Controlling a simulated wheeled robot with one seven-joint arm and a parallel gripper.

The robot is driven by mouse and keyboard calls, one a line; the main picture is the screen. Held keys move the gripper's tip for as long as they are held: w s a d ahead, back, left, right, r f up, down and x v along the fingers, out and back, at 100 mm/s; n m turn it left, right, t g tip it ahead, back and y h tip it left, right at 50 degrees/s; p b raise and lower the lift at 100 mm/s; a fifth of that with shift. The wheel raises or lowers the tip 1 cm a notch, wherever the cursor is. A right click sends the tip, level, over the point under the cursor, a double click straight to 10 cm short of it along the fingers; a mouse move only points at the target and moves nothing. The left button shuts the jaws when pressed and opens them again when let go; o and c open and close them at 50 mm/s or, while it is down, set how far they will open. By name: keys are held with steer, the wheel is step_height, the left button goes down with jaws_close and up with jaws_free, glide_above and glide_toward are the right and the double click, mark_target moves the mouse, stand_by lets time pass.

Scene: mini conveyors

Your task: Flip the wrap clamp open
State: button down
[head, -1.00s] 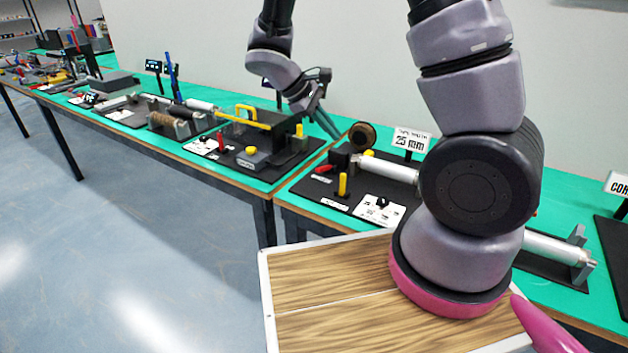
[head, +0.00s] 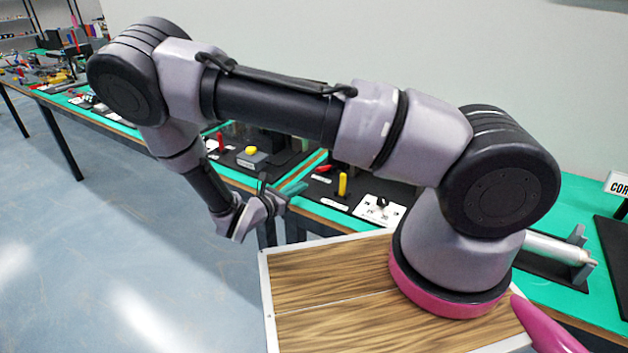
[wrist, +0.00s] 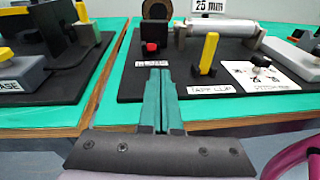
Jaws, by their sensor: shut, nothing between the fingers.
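My gripper (wrist: 161,76) is shut and empty, its teal fingers side by side. In the head view my gripper (head: 294,188) hangs in front of the bench edge. In the wrist view the fingers point at a black board (wrist: 190,85). The red lever also shows in the head view (head: 325,172). I cannot tell which part is the wrap clamp.
A silver roller (wrist: 219,34) lies at the back of the board under a 25 mm sign. A white dial card (wrist: 260,76) is at right. A neighbouring station with a grey block (wrist: 22,72) stands at left, across a gap between green benches.

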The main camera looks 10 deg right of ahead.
mark_target(314, 185)
steer(key=shift+a+f+n+t+y, duration=0.15)
steer(key=shift+a+f+n+t, duration=0.1)
steer(key=shift+f+n+t, duration=0.15)
steer(key=shift+a+f+n+t+y, duration=0.2)
steer(key=shift+f+n+t, duration=0.1)
steer(key=shift+f+n, duration=0.2)
steer(key=x, duration=1)
steer(key=shift+r, duration=0.1)
steer(key=shift+d+r, duration=0.1)
steer(key=shift+r, duration=0.05)
steer(key=shift+w+r, duration=0.1)
steer(key=shift+r, duration=0.1)
